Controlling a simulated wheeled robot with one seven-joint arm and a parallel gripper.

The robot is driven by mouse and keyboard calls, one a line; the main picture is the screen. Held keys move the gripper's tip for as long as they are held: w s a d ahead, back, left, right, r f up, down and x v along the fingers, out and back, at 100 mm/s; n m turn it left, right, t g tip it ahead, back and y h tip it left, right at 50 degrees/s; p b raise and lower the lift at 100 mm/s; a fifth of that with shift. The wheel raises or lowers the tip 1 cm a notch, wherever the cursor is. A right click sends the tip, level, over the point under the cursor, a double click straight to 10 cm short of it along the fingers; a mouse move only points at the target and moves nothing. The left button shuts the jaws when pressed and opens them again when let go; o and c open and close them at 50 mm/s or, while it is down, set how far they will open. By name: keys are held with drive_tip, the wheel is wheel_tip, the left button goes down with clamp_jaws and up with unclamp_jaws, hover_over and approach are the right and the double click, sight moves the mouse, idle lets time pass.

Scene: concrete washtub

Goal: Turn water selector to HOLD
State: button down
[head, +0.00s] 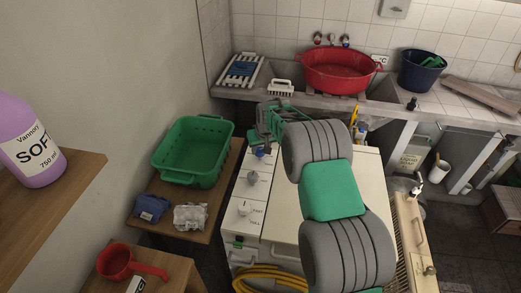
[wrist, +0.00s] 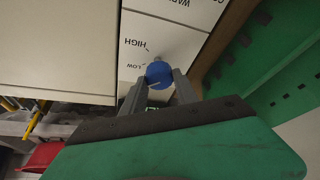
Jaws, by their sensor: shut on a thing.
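The water selector appears to be the blue knob (wrist: 158,70) on the white control panel (wrist: 165,35) of the washing machine. HIGH and LOW are printed beside it in the wrist view; no HOLD label is readable. A small pale mark shows on the knob's near side, but I cannot tell which setting it points to. My gripper (wrist: 159,82) is shut on the blue knob, one finger on each side. In the head view my gripper (head: 264,143) is at the panel's far end, with the blue knob (head: 261,153) just showing below it.
A grey knob (head: 253,178) and a white knob (head: 244,208) are nearer on the same panel. A green basket (head: 190,180) stands close on the left. A concrete counter (head: 300,103) with a red basin (head: 341,72) lies behind. A yellow hose (head: 272,277) is in front.

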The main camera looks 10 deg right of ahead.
drive_tip(key=shift+d+f+n+y+b, duration=0.1)
drive_tip(key=shift+f+n+y+b, duration=0.05)
drive_tip(key=shift+n+b, duration=0.4)
drive_tip(key=shift+d+f+n+y+b, duration=0.1)
drive_tip(key=shift+n+y+b, duration=0.05)
drive_tip(key=shift+n+b, duration=0.35)
drive_tip(key=n+y+b, duration=0.1)
drive_tip(key=n, duration=0.1)
drive_tip(key=shift+r+n+b, duration=0.1)
drive_tip(key=shift+n+b, duration=0.2)
drive_tip(key=shift+n, duration=0.05)
drive_tip(key=n+g+y, duration=0.1)
drive_tip(key=n, duration=0.2)
drive_tip(key=shift+w+r, duration=0.1)
drive_tip(key=shift+r, duration=0.05)
drive_tip(key=shift+n+g+y+p, duration=0.3)
drive_tip(key=shift+n+g+p, duration=0.15)
drive_tip(key=shift+n, duration=0.85)
drive_tip(key=c, duration=0.9)
unclamp_jaws()
drive_tip(key=shift+c, duration=0.2)
